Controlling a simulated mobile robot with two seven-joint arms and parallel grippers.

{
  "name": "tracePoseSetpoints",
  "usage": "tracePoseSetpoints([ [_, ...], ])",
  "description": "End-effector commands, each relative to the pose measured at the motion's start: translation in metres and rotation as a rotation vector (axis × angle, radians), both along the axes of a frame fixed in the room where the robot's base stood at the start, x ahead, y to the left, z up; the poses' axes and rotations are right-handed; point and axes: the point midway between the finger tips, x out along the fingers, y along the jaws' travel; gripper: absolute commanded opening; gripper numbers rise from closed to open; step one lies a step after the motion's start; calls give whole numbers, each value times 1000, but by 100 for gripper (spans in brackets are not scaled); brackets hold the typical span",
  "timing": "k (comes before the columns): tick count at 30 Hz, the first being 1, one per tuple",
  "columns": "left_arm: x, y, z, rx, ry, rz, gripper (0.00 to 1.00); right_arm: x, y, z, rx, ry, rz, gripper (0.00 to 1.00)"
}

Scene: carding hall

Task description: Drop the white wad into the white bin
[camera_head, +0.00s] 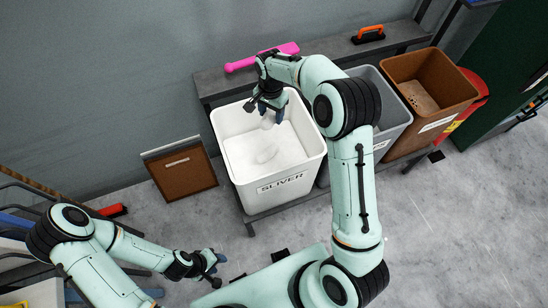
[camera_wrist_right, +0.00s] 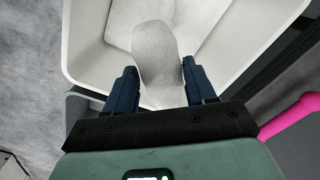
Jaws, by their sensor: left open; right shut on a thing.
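The white bin (camera_head: 230,150), labelled SLIVER, stands on a low rack in the head view. Its rim and inner wall also show in the wrist view (camera_wrist_right: 88,50). My right gripper (camera_head: 267,108) is above the bin's opening, pointing down. It is shut on the white wad (camera_wrist_right: 156,50), which sits between the blue fingers in the wrist view; part of it shows below the fingers in the head view (camera_head: 267,122). A pale oval shape shows lower inside the bin; I cannot tell whether it is another wad. My left gripper (camera_head: 216,264) is open and empty at lower left.
A grey bin (camera_head: 392,130) and a brown bin (camera_head: 440,85) stand right of the white bin. A pink tool (camera_head: 262,57) lies on the ledge behind, with an orange-handled one (camera_head: 369,34) further right. A brown framed board (camera_head: 183,172) leans on the wall.

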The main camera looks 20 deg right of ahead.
Motion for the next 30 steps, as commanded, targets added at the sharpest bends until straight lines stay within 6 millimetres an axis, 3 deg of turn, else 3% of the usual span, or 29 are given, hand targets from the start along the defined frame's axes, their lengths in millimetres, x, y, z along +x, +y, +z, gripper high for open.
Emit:
tracePoseSetpoints([
  [1, -6, 0, -6, 0, 7, 0, 43, -2, 0, -11, 0, 5, 1, 25],
  [6, -12, 0, -14, 0, 13, 0, 43, -1, 0, -26, 0, 1, 2, 25],
  [15, -12, 0, -14, 0, 13, 0, 43, 0, 0, -28, 0, -1, 2, 25],
  [16, -12, 0, -14, 0, 13, 0, 43, 0, 0, -27, 0, -1, 2, 58],
  [18, -12, 0, -14, 0, 13, 0, 43, 0, 0, -27, 0, -1, 2, 81],
  [19, -12, 0, -14, 0, 13, 0, 43, 0, 0, -27, 0, -1, 2, 85],
  [30, -12, 0, -13, 0, 13, 0, 43, 0, 0, -21, 0, -1, 2, 85],
])
